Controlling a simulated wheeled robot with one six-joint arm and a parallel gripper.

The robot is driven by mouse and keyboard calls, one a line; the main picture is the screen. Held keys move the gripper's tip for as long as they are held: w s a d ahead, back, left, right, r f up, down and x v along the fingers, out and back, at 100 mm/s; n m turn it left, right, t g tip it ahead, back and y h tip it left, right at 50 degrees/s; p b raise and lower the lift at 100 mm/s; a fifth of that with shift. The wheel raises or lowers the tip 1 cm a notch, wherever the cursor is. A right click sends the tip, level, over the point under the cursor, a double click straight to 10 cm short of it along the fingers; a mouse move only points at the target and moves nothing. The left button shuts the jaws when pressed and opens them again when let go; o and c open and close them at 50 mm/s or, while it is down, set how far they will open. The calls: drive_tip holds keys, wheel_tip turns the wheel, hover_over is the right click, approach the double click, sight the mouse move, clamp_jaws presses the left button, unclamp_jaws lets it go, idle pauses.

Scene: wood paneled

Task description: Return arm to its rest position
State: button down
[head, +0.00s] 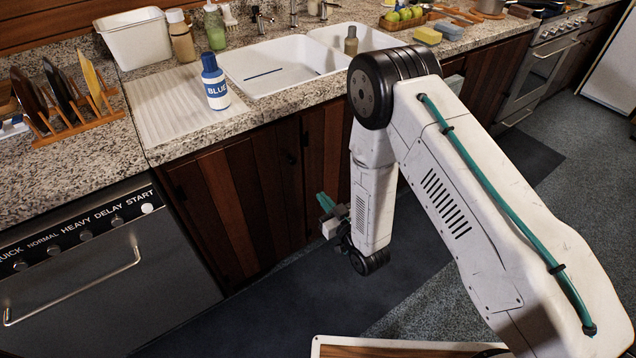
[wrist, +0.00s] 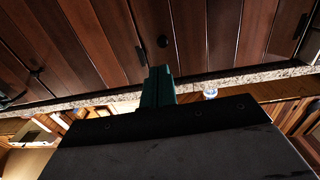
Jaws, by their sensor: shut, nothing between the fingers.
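My gripper (head: 326,203) has teal fingers and hangs low in front of the wood cabinet doors, below the counter edge. It points toward the cabinets and touches nothing that I can see. In the wrist view the teal fingers (wrist: 157,85) are together and empty, with the cabinet doors (wrist: 215,35) beyond them. My white arm is bent at the elbow, with the forearm hanging down in the head view.
The granite counter (head: 85,165) holds a blue-labelled bottle (head: 214,82) on the drainboard (head: 178,108), a white sink (head: 275,75) and a plate rack (head: 75,125). A dishwasher (head: 100,270) stands at left, an oven (head: 545,65) at back right. The dark floor mat (head: 290,300) is clear.

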drive_tip(key=shift+s+d, duration=0.1)
drive_tip(key=shift+f, duration=0.1)
wheel_tip(320, 180, down, 9)
drive_tip(key=s+d+g+h, duration=0.2)
drive_tip(key=s+g+h, duration=0.1)
drive_tip(key=g+h, duration=0.15)
drive_tip(key=s+d+r+m+g+h, duration=0.1)
drive_tip(key=s+d+r+g+h, duration=0.15)
drive_tip(key=d+g, duration=0.25)
drive_tip(key=s+d+r+m+g+h, duration=0.1)
drive_tip(key=s+d+r+g, duration=0.2)
drive_tip(key=r, duration=0.5)
drive_tip(key=s+d+r+m+g+h, duration=0.1)
drive_tip(key=s+d+r+h, duration=0.15)
drive_tip(key=d+r, duration=0.35)
drive_tip(key=s+d+r+m+g+h, duration=0.1)
drive_tip(key=s+d+r+g, duration=0.2)
drive_tip(key=r, duration=0.6)
drive_tip(key=s+d+r+m+t, duration=0.1)
drive_tip(key=s+d+r, duration=0.4)
drive_tip(key=s+r, duration=0.3)
drive_tip(key=s+d+r+m+t, duration=0.2)
drive_tip(key=s+d+r, duration=0.3)
drive_tip(key=s+r, duration=0.4)
drive_tip(key=shift+r+y, duration=0.45)
drive_tip(key=shift+r, duration=2.55)
